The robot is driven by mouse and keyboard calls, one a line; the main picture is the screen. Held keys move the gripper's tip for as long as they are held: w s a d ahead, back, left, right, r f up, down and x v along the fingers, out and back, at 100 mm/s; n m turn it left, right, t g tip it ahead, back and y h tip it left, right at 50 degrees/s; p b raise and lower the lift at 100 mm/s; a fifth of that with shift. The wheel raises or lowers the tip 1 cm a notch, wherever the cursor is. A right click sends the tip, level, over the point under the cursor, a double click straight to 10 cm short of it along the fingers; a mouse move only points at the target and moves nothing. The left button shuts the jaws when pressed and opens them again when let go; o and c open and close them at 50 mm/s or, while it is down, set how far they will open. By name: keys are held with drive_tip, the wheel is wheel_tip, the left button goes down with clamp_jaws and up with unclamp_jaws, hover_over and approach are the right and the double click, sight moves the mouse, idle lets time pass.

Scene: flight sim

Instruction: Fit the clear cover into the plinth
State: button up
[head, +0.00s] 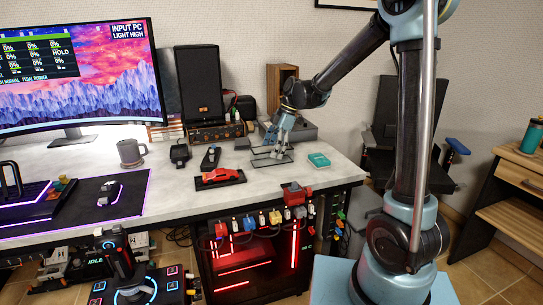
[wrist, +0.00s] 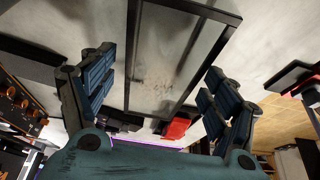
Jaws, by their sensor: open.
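The clear cover (head: 259,160) shows as a dark-edged see-through frame on the white desk, below my gripper (head: 279,140). In the wrist view, its black frame and clear panel (wrist: 165,50) show between my gripper's blue-padded fingers (wrist: 155,95). The fingers are apart, one on each side of the frame; I cannot tell whether either touches it. A red model car (head: 221,175) sits on a low black base, which looks like the plinth (head: 204,185), near the desk's front edge, left of the cover. The car also shows in the wrist view (wrist: 177,126).
A teal-topped box (head: 318,160) lies right of the cover. Two dark small devices (head: 211,157) lie behind the car. A mug (head: 130,153) and black speaker (head: 198,85) stand farther left and back. Coloured connectors (head: 249,222) hang along the desk's front.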

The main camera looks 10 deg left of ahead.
drive_tip(key=shift+s+a+f, duration=0.1)
drive_tip(key=shift+a+f, duration=0.1)
drive_tip(key=shift+f, duration=0.25)
drive_tip(key=c, duration=1.2)
